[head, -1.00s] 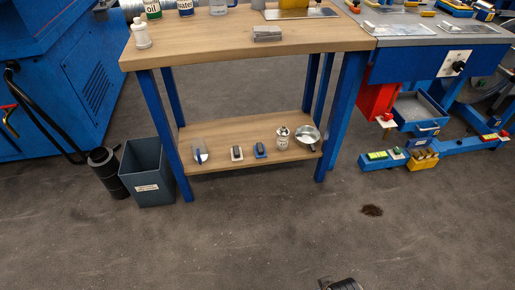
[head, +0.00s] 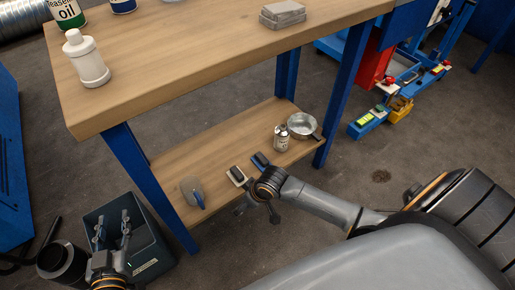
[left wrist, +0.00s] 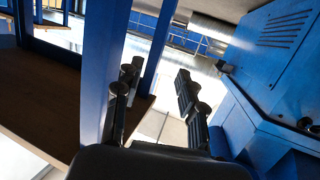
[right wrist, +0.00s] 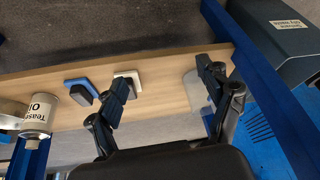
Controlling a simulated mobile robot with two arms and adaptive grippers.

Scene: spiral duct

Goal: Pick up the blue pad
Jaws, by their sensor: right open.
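The blue pad (head: 263,160), with a dark grip on top, lies on the lower shelf of the bench. In the right wrist view the blue pad (right wrist: 74,84) is left of my right gripper's fingers. My right gripper (head: 259,211) is at the shelf's front edge, open and empty. In the right wrist view one finger of the right gripper (right wrist: 165,78) partly covers the white pad (right wrist: 128,76). My left gripper (head: 112,232) is open and empty, seen over the dark bin; its spread fingers show in the left wrist view (left wrist: 157,82).
The shelf (head: 222,150) also holds a blue-handled grey tool (head: 191,190), a small can (head: 281,139) and a metal pan (head: 302,125). Blue legs (head: 150,185) frame the shelf. The dark bin (head: 150,255) stands at the left. The benchtop overhangs the shelf.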

